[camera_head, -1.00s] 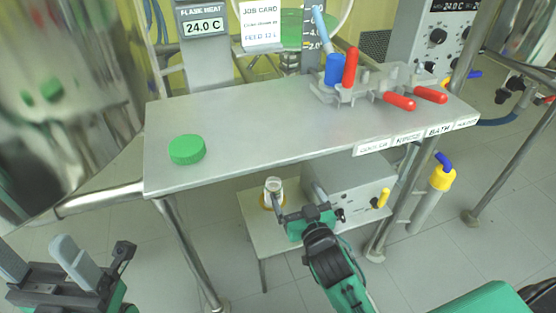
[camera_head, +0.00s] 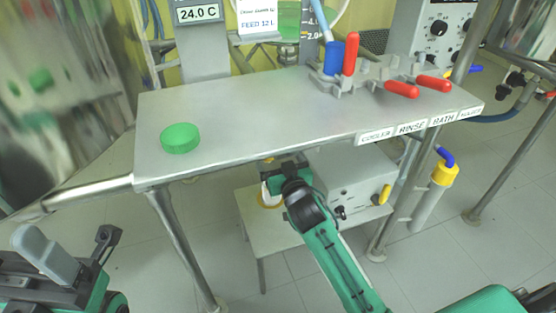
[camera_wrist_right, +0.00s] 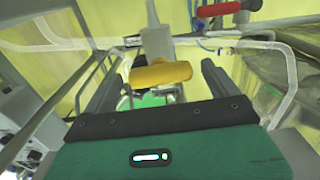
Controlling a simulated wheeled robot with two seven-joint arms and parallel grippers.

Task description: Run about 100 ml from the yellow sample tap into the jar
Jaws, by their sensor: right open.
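The yellow sample tap's handle (camera_wrist_right: 160,73) shows in the right wrist view, between and just beyond my open right fingers, with no clear contact. A small yellow bit (camera_head: 268,160) shows under the bench edge in the head view. My right gripper (camera_head: 284,168) is open under the bench; it also shows in the wrist view (camera_wrist_right: 160,88). The jar (camera_head: 265,194) stands on the low table (camera_head: 288,233), just below that gripper, mostly hidden by it. My left gripper (camera_head: 78,258) is open and empty at the lower left.
A green lid (camera_head: 180,138) lies on the bench (camera_head: 245,118), which overhangs the low table. A grey box (camera_head: 350,178) with a yellow knob (camera_head: 385,195) stands right of my right forearm. Red-handled valves (camera_head: 402,90) sit on the bench. A red handle (camera_wrist_right: 218,8) shows above in the wrist view.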

